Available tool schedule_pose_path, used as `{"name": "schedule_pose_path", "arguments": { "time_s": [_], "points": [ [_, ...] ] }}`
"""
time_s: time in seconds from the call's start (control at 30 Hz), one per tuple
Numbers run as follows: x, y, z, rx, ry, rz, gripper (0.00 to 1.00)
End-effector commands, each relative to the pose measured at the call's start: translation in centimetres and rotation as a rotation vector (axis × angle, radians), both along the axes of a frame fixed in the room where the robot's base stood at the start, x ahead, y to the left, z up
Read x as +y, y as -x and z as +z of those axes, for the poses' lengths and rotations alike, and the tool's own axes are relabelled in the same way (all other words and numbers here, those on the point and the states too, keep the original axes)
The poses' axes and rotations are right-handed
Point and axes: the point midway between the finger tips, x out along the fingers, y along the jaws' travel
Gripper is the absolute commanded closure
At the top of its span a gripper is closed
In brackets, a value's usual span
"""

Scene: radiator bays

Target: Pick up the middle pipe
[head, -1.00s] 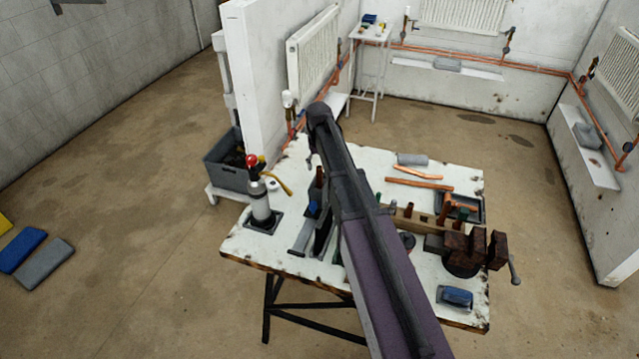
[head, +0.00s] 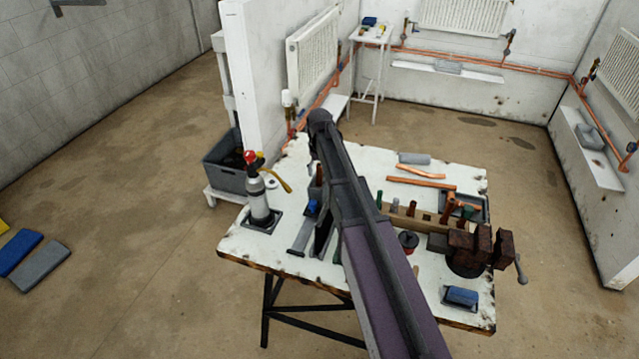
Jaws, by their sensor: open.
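Two copper pipes lie on the white workbench (head: 365,162): a straight pipe (head: 421,183) and, just behind it, a slightly bent or angled piece (head: 406,170). More copper shows at the grey tray (head: 478,207) on the right, partly behind a block of tools; its shape is unclear. I cannot tell which piece is the middle pipe. My arm crosses the bench from the bottom, its far joint over the back left part, left of the pipes.
A gas torch (head: 258,200) stands at the bench's left. A wooden tool block (head: 403,216), a red-brown vise (head: 480,247) and a blue item (head: 461,296) are on the right. A grey roll (head: 414,158) lies behind the pipes. A white partition (head: 255,80) stands behind the bench's left.

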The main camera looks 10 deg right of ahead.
Motion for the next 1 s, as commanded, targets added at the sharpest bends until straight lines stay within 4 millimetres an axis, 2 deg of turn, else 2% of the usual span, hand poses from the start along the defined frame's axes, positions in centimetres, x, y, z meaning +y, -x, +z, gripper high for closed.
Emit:
{"name": "schedule_pose_path", "arguments": {
  "time_s": [0.03, 0.2, 0.83, 0.87, 1.0],
  "points": [
    [0.01, 0.0, -0.7, 0.0, 0.0, 0.0, 0.29],
    [0.02, 0.0, -1.26, 0.0, 0.0, 0.0, 0.29],
    [0.02, 0.0, -1.25, 0.0, 0.0, 0.0, 0.29],
    [0.02, 0.0, -1.25, 0.0, 0.0, 0.0, 0.32],
    [0.02, 0.0, -1.25, 0.0, 0.0, 0.0, 0.74]
  ]
}}
